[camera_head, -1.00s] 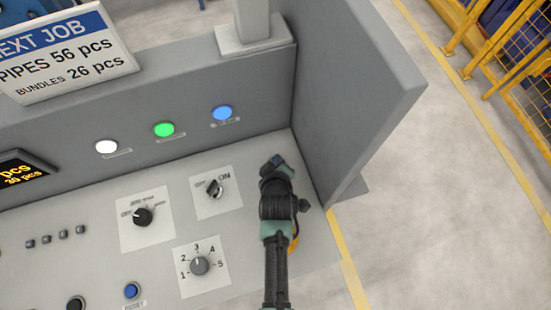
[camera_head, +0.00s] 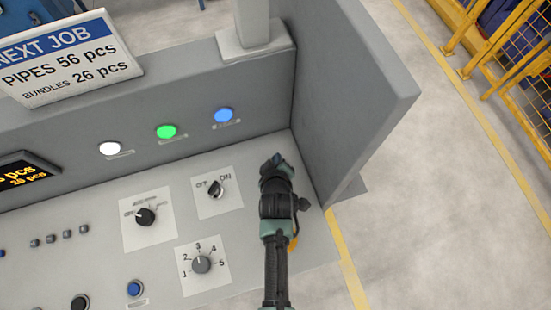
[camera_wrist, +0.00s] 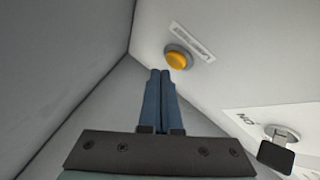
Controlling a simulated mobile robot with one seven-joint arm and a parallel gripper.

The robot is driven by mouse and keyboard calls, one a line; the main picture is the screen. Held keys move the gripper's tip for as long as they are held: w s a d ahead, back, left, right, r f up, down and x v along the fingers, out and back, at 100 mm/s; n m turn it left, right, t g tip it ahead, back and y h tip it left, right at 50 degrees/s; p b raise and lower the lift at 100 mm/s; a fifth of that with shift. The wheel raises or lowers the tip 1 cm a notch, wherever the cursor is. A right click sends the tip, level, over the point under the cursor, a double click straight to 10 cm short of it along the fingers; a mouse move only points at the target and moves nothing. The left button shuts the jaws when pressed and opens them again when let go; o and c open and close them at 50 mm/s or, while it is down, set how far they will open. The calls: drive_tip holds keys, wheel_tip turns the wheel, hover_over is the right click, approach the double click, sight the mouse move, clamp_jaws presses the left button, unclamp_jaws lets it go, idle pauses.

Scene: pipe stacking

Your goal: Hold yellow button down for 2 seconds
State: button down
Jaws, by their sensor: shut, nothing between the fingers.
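The yellow button (camera_wrist: 177,59), round with a grey rim, shows in the wrist view just beyond and right of the fingertips. A small label lies beside it. I do not make it out in the head view, where my arm covers part of the panel. My gripper (camera_wrist: 160,73) has its two blue fingers together, with nothing between them. In the head view my gripper (camera_head: 274,162) is over the panel's right end, near the corner of the walls. I cannot tell whether the fingertips touch the button.
The ON/OFF switch (camera_head: 216,188) is left of my gripper and also shows in the wrist view (camera_wrist: 276,153). A grey side wall (camera_head: 345,110) stands close on the right. Lit white, green and blue lights (camera_head: 223,115) line the back wall. More knobs lie left.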

wheel_tip(320, 180, up, 5)
drive_tip(key=p, duration=0.4)
drive_tip(key=shift+p, duration=0.35)
idle(0.8)
